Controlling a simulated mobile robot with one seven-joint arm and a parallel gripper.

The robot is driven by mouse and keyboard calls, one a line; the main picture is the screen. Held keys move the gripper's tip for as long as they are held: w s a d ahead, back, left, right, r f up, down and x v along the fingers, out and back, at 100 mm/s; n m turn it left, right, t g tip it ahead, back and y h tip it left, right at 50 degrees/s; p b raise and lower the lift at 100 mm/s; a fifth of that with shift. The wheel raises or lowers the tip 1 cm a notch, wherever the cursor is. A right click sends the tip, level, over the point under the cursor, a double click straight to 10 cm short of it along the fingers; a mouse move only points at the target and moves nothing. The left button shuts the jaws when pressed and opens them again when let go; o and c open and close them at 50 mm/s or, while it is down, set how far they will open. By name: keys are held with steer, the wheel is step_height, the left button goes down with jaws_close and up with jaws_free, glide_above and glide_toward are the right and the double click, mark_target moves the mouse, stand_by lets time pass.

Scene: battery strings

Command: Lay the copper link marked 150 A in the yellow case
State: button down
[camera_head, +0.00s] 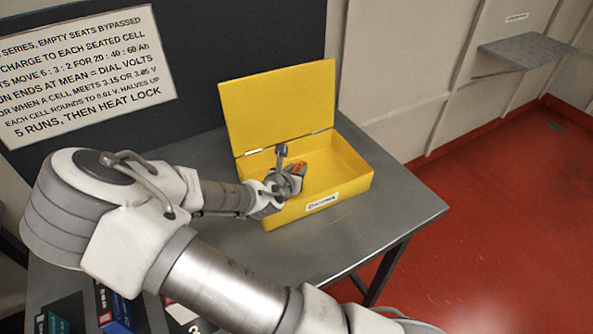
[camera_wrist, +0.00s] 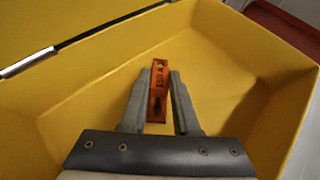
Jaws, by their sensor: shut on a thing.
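The yellow case (camera_head: 345,184) stands on the grey table with its lid raised at the back. Its inside also shows in the wrist view (camera_wrist: 245,60). My gripper (camera_wrist: 160,85) is shut on the copper link (camera_wrist: 157,92), an orange-copper bar with dark lettering that seems to read 150 A. The link's sides are between the two fingers. In the head view my gripper (camera_head: 297,172) is inside the case opening, with a bit of orange at its tip. I cannot tell whether the link touches the case floor.
The grey table (camera_head: 400,215) has bare room right and front of the case. Several small boxes, one blue (camera_head: 113,310), lie at the front left. A sign (camera_head: 80,70) is on the dark panel behind. A wall shelf (camera_head: 525,48) is at far right.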

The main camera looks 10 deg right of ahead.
steer(key=c, duration=0.7)
jaws_free()
steer(key=shift+f, duration=0.1)
steer(key=shift+o, duration=0.2)
steer(key=shift+s+a+r, duration=0.1)
steer(key=shift+s+r, duration=0.05)
steer(key=shift+r, duration=0.1)
steer(key=p+v, duration=0.2)
steer(key=v, duration=0.9)
steer(key=shift+s+a+r+p, duration=0.15)
steer(key=shift+s+a+p, duration=0.05)
steer(key=shift+s+p, duration=0.1)
